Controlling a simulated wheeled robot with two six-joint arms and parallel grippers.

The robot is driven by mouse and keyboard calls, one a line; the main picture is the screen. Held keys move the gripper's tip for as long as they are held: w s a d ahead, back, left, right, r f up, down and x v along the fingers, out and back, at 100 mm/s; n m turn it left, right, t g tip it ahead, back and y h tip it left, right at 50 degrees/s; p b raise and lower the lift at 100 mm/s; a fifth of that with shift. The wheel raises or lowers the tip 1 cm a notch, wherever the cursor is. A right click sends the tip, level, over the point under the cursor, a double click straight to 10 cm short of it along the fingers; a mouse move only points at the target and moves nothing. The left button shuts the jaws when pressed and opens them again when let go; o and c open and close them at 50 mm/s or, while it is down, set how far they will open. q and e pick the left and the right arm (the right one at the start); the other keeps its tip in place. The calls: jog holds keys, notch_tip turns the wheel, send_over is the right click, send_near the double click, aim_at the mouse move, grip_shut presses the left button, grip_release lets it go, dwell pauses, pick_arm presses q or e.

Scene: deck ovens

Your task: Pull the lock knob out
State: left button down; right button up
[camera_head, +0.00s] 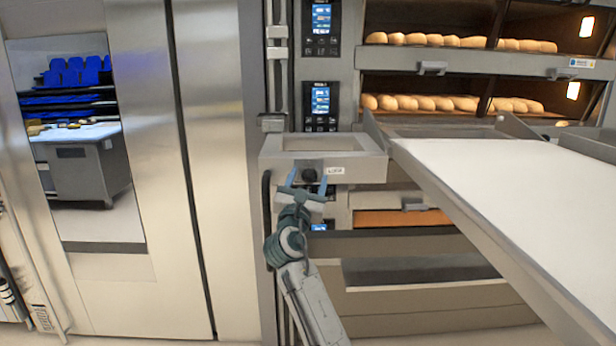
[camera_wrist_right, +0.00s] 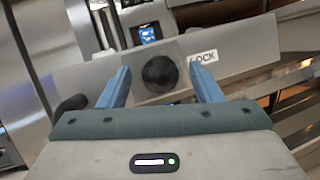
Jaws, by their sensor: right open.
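The lock knob (camera_head: 309,175) is a round black knob on the front face of a grey metal box (camera_head: 374,170), beside a white label. In the right wrist view the knob (camera_wrist_right: 160,74) sits between the two blue fingers, and the label reading LOCK (camera_wrist_right: 204,57) is to its right. My right gripper (camera_head: 308,180) is open, with one finger on each side of the knob. In the wrist view there is a gap between the knob and each finger (camera_wrist_right: 160,82). I cannot tell how far the fingertips are from the panel. My left gripper is not in view.
A white loading surface (camera_head: 510,185) with a metal rim slopes across the right side. Deck ovens with bread loaves (camera_head: 450,41) stand behind. Control panels (camera_head: 320,100) are above the box. A tall steel door (camera_head: 215,150) with a window is on the left.

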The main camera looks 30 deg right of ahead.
jog(key=shift+w+d, duration=0.1)
jog(key=shift+d, duration=0.05)
jog(key=shift+c, duration=0.5)
grip_shut()
jog(key=shift+s+a+p, duration=0.25)
jog(key=shift+s+p, duration=0.1)
jog(key=shift+p, duration=0.15)
jog(key=shift+s+a+p, duration=0.4)
jog(key=shift+s+p, duration=0.05)
jog(key=shift+s, duration=0.3)
jog(key=shift+w+f, duration=0.1)
jog(key=shift+f, duration=0.05)
grip_release()
jog(key=shift+o, duration=0.5)
jog(key=shift+s+a+r, duration=0.1)
jog(key=shift+s+r, duration=0.1)
